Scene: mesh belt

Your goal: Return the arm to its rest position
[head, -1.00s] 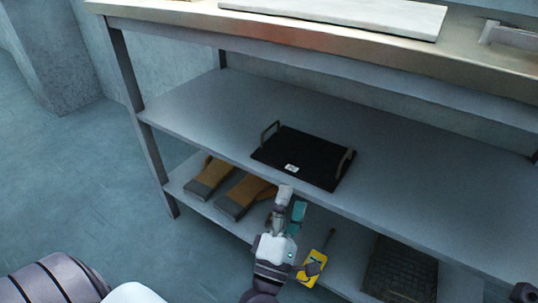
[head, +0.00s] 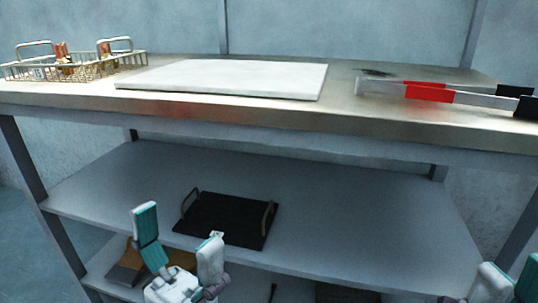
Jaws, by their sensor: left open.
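My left gripper (head: 178,228) is at the lower left of the head view, in front of the shelves. Its two white fingers with teal pads stand apart, pointing up, with nothing between them. My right gripper (head: 509,270) shows at the bottom right corner, partly cut off. Its fingers look apart and empty.
A steel table has a white board (head: 225,78), wire baskets (head: 75,66) at left and a red-and-black marked bar (head: 445,95) at right. A black tray with handles (head: 222,220) lies on the middle shelf (head: 350,215). A brown glove (head: 128,268) shows below.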

